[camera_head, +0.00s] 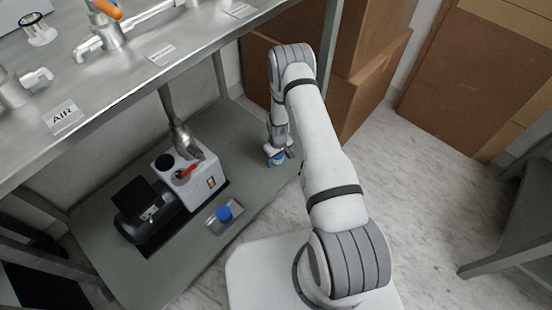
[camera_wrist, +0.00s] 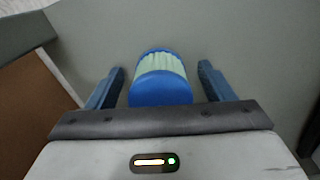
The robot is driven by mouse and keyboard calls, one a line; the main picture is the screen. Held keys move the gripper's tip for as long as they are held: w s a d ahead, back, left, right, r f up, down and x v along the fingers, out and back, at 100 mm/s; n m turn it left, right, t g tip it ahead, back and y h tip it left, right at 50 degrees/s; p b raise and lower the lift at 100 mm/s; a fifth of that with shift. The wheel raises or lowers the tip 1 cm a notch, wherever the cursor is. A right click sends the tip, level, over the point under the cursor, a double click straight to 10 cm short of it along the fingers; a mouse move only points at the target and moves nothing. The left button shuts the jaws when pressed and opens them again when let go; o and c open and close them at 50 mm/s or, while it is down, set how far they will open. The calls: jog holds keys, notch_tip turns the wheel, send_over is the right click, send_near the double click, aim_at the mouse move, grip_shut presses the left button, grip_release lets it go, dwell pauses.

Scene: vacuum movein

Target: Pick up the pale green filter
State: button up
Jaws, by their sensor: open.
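The pale green filter (camera_wrist: 160,64) is a pleated cylinder with blue end caps. In the wrist view it stands on the grey lower shelf, between the two blue fingers of my open gripper (camera_wrist: 162,82). There is a gap on each side, so the fingers do not appear to touch it. In the head view my gripper (camera_head: 279,155) is low over the right part of the shelf. Only a little blue and pale green of the filter (camera_head: 276,162) shows beneath it there; the rest is hidden by the gripper.
A vacuum pump (camera_head: 170,195) with a metal pipe and red lever stands on the lower shelf (camera_head: 120,265). A small tray (camera_head: 213,226) with a blue round part lies nearer. A metal bench top (camera_head: 130,75) overhangs. Cardboard boxes (camera_head: 370,80) stand behind my arm.

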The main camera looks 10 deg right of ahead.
jog(key=shift+c, duration=0.4)
jog(key=c, duration=1)
jog(key=shift+o, duration=0.2)
jog(key=shift+r, duration=0.2)
